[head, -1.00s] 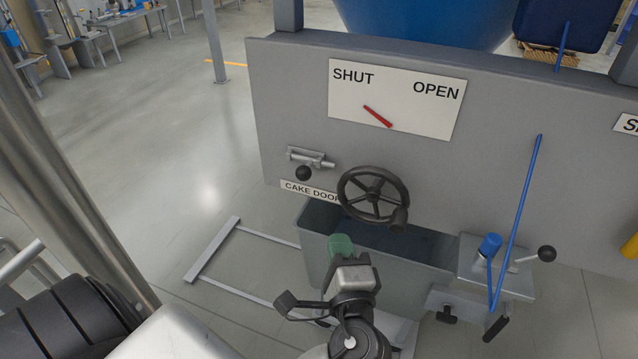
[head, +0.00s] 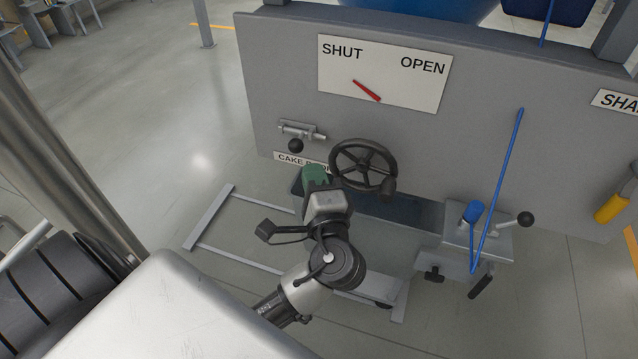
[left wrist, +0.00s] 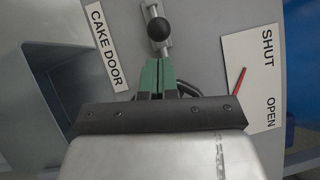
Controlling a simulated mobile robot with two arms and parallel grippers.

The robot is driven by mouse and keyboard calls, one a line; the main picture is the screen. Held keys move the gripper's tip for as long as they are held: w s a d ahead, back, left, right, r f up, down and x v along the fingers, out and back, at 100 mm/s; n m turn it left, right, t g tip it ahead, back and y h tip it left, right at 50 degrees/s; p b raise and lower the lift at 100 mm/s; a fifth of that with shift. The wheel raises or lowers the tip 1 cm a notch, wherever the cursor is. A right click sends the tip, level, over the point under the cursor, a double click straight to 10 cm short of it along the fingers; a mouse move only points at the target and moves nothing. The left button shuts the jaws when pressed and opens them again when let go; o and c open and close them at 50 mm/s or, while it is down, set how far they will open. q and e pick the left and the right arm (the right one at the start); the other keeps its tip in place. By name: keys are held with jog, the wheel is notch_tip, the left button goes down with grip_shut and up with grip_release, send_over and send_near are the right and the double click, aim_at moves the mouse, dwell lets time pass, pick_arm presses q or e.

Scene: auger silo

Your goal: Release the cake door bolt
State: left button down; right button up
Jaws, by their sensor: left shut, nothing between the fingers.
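The cake door bolt (head: 301,131) is a silver barrel bolt on the grey panel, with a black ball knob (head: 295,146) hanging below it. It sits above the CAKE DOOR label (head: 287,159), left of the black handwheel (head: 363,165). In the left wrist view the knob (left wrist: 159,29) is just beyond the green fingertips. My left gripper (head: 314,174) has green fingers; they are shut and empty, below and right of the knob, apart from it. In the left wrist view the fingers (left wrist: 154,78) point at the knob. My right gripper is not in view.
A SHUT/OPEN plate (head: 384,73) with a red pointer is above the wheel. A grey bin (head: 420,211) is below the wheel, partly hidden by my arm. A blue rod (head: 497,190) and a black-knobbed lever (head: 525,219) stand at right. Open floor lies left of the panel.

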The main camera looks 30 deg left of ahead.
aim_at(298, 141)
pick_arm(q)
jog(key=p+x, duration=0.1)
jog(key=x, duration=0.2)
jog(key=shift+w+a, duration=0.15)
jog(key=shift+a, duration=0.05)
jog(key=a, duration=0.1)
jog(key=s+a, duration=0.1)
jog(key=a, duration=0.1)
jog(key=shift+a+r, duration=0.15)
dwell(0.5)
